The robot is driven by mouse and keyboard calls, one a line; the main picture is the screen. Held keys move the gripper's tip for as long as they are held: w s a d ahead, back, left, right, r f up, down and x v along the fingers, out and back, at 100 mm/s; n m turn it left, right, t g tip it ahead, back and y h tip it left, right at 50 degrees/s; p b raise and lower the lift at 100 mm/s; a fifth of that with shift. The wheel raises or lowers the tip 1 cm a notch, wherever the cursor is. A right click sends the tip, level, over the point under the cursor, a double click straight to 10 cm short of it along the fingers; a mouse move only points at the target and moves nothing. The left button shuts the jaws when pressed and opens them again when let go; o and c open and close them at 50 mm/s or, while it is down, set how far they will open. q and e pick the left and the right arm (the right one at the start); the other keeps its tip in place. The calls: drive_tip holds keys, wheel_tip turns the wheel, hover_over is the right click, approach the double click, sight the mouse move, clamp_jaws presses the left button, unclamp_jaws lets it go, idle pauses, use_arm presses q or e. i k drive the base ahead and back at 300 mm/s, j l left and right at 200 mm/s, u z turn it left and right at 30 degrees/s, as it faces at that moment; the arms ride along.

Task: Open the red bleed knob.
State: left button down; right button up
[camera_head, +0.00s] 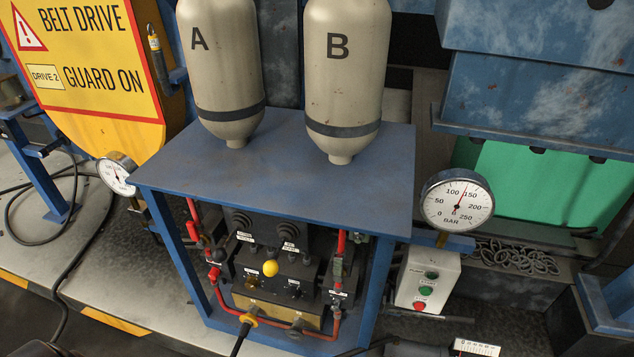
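A black valve block (278,262) sits inside a blue frame under two cream bottles marked A and B. Red pipes run down both sides of it. I cannot tell for sure which red part is the bleed knob. A yellow ball knob (270,268) stands out at the front of the block. Neither of my grippers can be made out in the head view.
The blue frame's top plate (282,178) and its legs surround the block. A large pressure gauge (457,201) and a grey push-button box (427,279) stand to the right. A smaller gauge (117,176) is at left. A black cable with a yellow collar (248,320) leaves the front.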

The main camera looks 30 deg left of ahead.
sight(215, 272)
drive_tip(key=u, duration=1.05)
